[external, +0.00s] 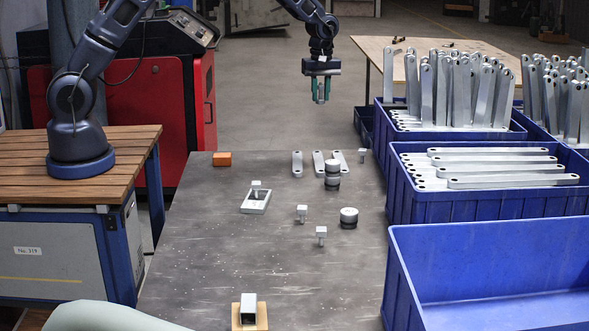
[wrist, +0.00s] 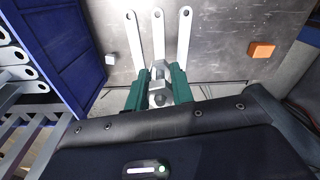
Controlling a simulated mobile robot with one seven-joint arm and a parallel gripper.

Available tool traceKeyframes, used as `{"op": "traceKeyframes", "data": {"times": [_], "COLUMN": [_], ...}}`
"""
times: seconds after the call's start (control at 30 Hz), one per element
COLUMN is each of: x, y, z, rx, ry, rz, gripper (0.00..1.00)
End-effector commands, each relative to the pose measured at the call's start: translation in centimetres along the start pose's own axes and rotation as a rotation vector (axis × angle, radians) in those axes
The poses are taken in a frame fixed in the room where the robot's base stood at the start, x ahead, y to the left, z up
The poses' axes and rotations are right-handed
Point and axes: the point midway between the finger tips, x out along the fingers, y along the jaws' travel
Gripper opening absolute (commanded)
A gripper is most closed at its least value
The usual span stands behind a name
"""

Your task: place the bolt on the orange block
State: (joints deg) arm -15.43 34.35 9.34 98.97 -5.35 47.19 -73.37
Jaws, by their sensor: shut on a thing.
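The orange block (external: 222,159) sits at the far left corner of the grey table, with nothing on its top. It also shows at the upper right of the wrist view (wrist: 261,50). My gripper (external: 320,98) hangs well above and beyond the table's far edge, to the right of the block. In the wrist view its green fingers (wrist: 158,92) are shut on a grey metal bolt (wrist: 157,86), partly hidden between them.
Three flat brackets (external: 297,164) lie near the far edge. Several small bolt-like pieces (external: 302,213), dark-and-silver round parts (external: 348,218) and a white tray (external: 255,207) stand on the table. Blue crates (external: 455,212) line the right side. The table around the orange block is clear.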

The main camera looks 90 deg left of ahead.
Motion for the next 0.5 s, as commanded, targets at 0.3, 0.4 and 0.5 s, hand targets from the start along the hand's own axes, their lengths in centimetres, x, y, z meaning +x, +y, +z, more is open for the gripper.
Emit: {"op": "traceKeyframes", "data": {"times": [0.3,0.4,0.5], "x": [-1.1,-1.3,-1.4], "y": [-12.0,-16.0,-20.1], "z": [-7.5,-9.2,-10.5], "rx": [-0.253,-0.336,-0.416], "ry": [0.002,-0.001,-0.006], "rz": [-0.003,-0.002,-0.003], "gripper": [0.0,0.0,0.0]}}
